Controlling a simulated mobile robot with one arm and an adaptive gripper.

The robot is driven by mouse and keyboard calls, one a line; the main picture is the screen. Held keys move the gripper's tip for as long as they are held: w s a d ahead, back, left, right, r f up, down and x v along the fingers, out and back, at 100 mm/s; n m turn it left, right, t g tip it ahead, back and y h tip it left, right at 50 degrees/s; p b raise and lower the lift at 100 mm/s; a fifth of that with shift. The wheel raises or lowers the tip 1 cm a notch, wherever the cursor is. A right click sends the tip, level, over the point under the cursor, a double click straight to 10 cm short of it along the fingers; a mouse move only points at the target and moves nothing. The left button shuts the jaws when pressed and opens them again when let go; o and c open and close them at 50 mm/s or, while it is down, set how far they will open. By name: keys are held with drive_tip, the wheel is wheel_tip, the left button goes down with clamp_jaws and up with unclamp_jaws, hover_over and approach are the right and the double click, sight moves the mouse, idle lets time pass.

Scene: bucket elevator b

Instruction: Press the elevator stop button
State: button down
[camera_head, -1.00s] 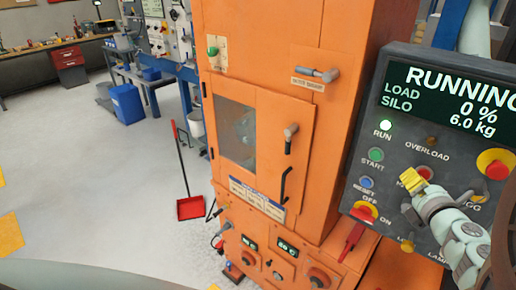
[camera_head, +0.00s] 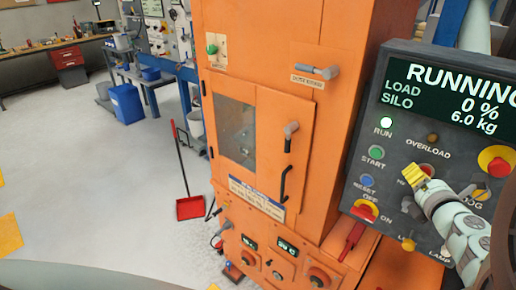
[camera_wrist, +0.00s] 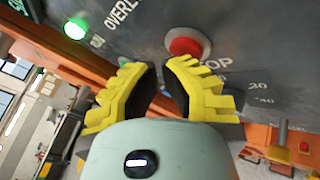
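The stop button (camera_wrist: 187,42) is a red round button on a grey control panel. In the head view the red stop button (camera_head: 428,169) is partly hidden behind my gripper (camera_head: 415,174). My gripper, with yellow stepped fingers, also shows in the wrist view (camera_wrist: 160,66). A narrow gap lies between its fingertips, and nothing is held. The fingertips look apart from the button. The panel screen (camera_head: 447,92) reads RUNNING, load 0 %, silo 6.0 kg.
The same panel (camera_head: 400,142) carries a lit RUN lamp (camera_head: 386,122), a green START button (camera_head: 376,153), a blue RESET button (camera_head: 367,181), a red switch on yellow (camera_head: 366,209) and a larger red-on-yellow control (camera_head: 496,162). An orange machine cabinet (camera_head: 262,70) stands left.

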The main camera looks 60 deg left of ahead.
drive_tip(key=shift+w+a, duration=0.15)
drive_tip(key=shift+a, duration=0.05)
drive_tip(key=shift+d, duration=0.1)
idle(0.4)
drive_tip(key=shift+s+d, duration=0.25)
drive_tip(key=shift+s, duration=0.45)
drive_tip(key=shift+s, duration=0.1)
drive_tip(key=s, duration=0.2)
drive_tip(key=s+d, duration=0.1)
drive_tip(key=s, duration=0.1)
drive_tip(key=shift+s+d+b, duration=0.15)
drive_tip(key=shift+s+b, duration=0.15)
drive_tip(key=shift+b, duration=0.05)
idle(0.5)
